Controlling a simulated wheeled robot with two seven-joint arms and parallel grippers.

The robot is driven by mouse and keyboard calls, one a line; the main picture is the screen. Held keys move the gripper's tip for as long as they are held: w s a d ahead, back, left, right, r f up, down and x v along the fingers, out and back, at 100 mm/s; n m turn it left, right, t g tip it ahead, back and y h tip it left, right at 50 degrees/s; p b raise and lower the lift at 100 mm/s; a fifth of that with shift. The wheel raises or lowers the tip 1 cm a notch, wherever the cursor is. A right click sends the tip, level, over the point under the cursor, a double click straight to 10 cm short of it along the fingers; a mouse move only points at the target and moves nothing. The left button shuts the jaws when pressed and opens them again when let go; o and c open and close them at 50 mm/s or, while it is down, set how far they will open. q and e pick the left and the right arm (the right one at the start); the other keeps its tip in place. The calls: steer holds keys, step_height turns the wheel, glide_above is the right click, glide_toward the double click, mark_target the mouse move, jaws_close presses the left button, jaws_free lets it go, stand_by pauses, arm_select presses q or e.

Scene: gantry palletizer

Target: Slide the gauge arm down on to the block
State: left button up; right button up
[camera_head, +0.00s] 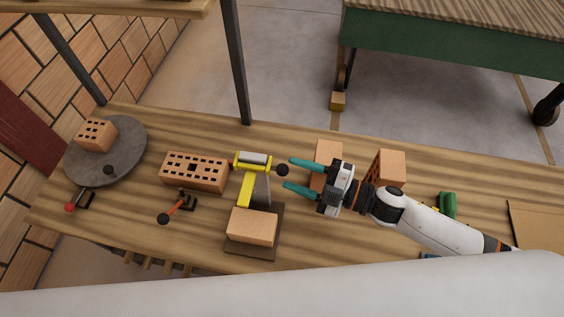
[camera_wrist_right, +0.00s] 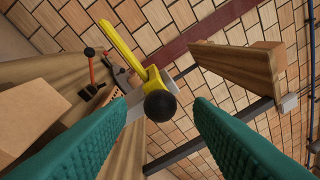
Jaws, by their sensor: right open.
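The gauge has a dark base plate (camera_head: 270,247), a grey graduated post (camera_head: 263,190) and a yellow gauge arm (camera_head: 246,190) high on the post. A round black knob (camera_head: 282,170) sticks out on the arm's right side. The plain tan block (camera_head: 252,227) lies on the base, in front of the post; the gauge arm is raised above it. My right gripper (camera_head: 288,173) is open, its teal fingers pointing left at the knob. In the right wrist view the knob (camera_wrist_right: 160,106) shows between the fingertips, not gripped. My left gripper is out of view.
A holed brick (camera_head: 194,171) and a red-handled lever (camera_head: 178,206) stand left of the gauge. A round grey turntable (camera_head: 128,137) carries another brick (camera_head: 95,135). Bricks lie by my right wrist, including a holed one (camera_head: 391,167). A green object (camera_head: 447,205) lies farther right.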

mark_target(282, 170)
steer(key=x, duration=0.2)
steer(key=shift+w+a+r+p, duration=0.1)
steer(key=shift+w+a+p, duration=0.15)
steer(key=shift+a+p, duration=0.05)
steer(key=shift+w+a, duration=0.1)
steer(key=shift+a, duration=0.45)
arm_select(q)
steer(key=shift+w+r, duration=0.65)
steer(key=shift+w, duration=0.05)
arm_select(e)
steer(key=shift+w, duration=0.1)
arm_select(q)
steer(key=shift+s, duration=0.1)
